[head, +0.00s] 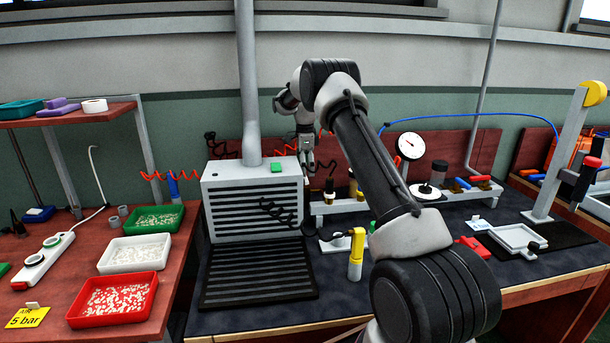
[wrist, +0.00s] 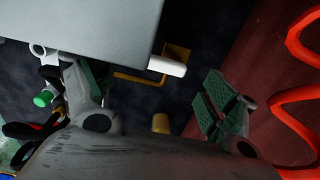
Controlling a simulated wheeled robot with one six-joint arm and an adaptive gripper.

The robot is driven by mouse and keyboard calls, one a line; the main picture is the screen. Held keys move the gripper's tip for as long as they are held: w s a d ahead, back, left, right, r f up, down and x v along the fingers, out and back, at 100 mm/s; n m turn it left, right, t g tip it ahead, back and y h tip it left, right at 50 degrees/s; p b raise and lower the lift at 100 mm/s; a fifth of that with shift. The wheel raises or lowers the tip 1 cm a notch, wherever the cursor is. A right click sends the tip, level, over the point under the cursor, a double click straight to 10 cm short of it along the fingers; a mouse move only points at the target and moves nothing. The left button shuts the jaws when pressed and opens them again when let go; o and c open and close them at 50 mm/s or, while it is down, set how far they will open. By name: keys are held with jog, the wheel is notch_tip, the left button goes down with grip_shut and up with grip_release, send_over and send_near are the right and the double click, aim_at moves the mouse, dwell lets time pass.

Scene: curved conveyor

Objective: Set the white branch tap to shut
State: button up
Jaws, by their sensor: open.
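In the wrist view a short white handle (wrist: 167,66), which looks like the white branch tap, sticks out beside a brass-yellow fitting (wrist: 177,50). It lies between the lines of my two fingers, a little above the middle of the picture, and neither finger touches it. My gripper (wrist: 150,88) is open and empty, with green-padded fingers wide apart. In the head view my gripper (head: 306,163) hangs at the back of the bench, just right of the grey vented box. I cannot pick out the white tap there. How far the tap is from my fingers is unclear.
The grey vented box (head: 252,191) stands close to the left of my gripper; its pale face (wrist: 85,20) fills the wrist view's upper left. A red coiled hose (wrist: 298,95) hangs at the right. A yellow-topped post (head: 356,254) stands in front.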

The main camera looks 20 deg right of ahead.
notch_tip(320, 180, up, 9)
dwell(0.6)
